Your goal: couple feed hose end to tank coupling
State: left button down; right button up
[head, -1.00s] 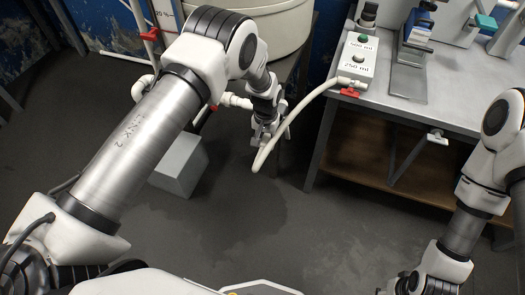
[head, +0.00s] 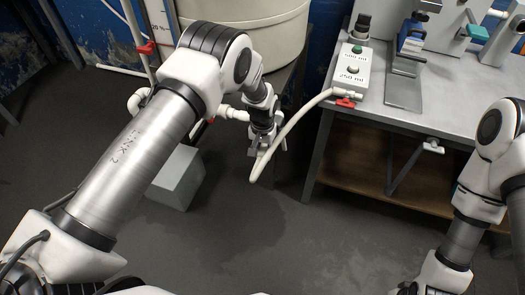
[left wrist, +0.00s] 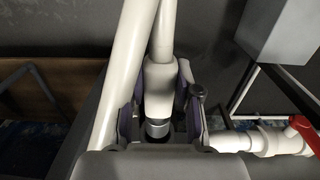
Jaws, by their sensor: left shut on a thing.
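My left gripper (head: 262,143) is shut on the white feed hose end (left wrist: 160,88), low beside the tank. In the left wrist view, the hose end sits between the two fingers, with a metal and dark ring at its tip. The feed hose (head: 290,132) loops from the gripper up to the bench. The tank coupling side shows as a white pipe (head: 233,114) reaching toward the gripper; in the left wrist view this pipe (left wrist: 262,141) runs in from the right. The finger hides where pipe and hose end meet, so I cannot tell whether they touch. My right gripper (head: 402,290) is barely visible at the bottom edge.
The cream tank (head: 275,35) stands behind my left arm. A red-handled valve (head: 345,102) is at the bench (head: 420,112) edge, by the button box (head: 351,70). A grey block (head: 178,178) stands on the floor. The floor in front is clear.

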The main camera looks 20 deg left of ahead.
pick_arm(q)
jog(key=shift+w+d+b, duration=0.1)
jog(key=shift+w+b, duration=1.65)
jog(key=shift+w, duration=0.1)
dwell(2.1)
jog(key=shift+w+b, duration=0.35)
jog(key=shift+w, duration=0.1)
jog(key=shift+r, duration=0.1)
dwell(0.3)
jog(key=c, duration=0.7)
grip_release()
